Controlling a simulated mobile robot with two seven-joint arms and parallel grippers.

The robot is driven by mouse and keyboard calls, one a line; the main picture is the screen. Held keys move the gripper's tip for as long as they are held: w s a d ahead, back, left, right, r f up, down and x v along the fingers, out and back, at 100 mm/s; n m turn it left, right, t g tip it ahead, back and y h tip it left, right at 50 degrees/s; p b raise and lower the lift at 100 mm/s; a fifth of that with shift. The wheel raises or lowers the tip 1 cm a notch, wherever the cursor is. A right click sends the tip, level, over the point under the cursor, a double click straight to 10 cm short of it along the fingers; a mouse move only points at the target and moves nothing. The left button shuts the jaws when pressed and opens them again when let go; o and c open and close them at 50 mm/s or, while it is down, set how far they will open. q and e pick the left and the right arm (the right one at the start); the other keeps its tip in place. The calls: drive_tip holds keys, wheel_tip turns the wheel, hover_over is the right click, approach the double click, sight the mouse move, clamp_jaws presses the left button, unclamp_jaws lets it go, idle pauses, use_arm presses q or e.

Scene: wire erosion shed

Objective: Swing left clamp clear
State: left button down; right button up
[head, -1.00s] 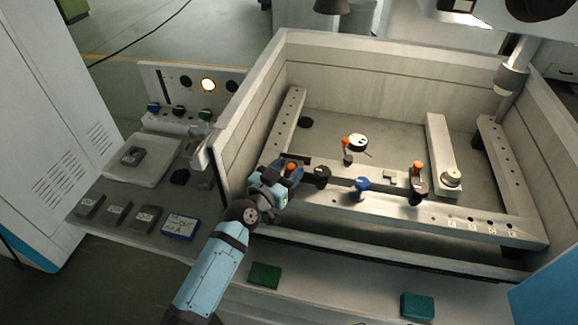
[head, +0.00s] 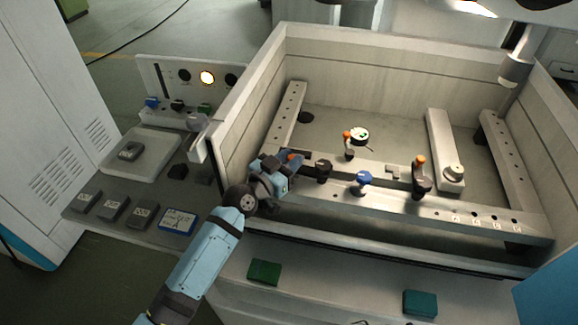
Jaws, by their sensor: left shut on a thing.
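The left clamp, with an orange tip (head: 292,157), is at the left end of the front rail (head: 440,207) inside the tank. My left gripper (head: 285,168) is shut on it; the fingers and wrist hide most of the clamp, so its exact angle cannot be told. A second, dark clamp with an orange top (head: 420,166) stands upright farther right on the same rail. My right gripper is not in view.
A black knob (head: 323,170) and a blue knob (head: 362,182) stand close to the right of my left gripper. The tank's left wall (head: 232,115) rises just left of it.

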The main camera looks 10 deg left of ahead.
use_arm(q)
drive_tip(key=shift+w+f+h, duration=0.15)
drive_tip(key=shift+h, duration=0.15)
drive_tip(key=shift+m, duration=0.3)
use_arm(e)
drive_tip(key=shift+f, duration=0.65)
use_arm(q)
drive_tip(key=c, duration=1)
unclamp_jaws()
drive_tip(key=b+v, duration=0.2)
drive_tip(key=v, duration=1.1)
drive_tip(key=shift+s+a+r, duration=0.3)
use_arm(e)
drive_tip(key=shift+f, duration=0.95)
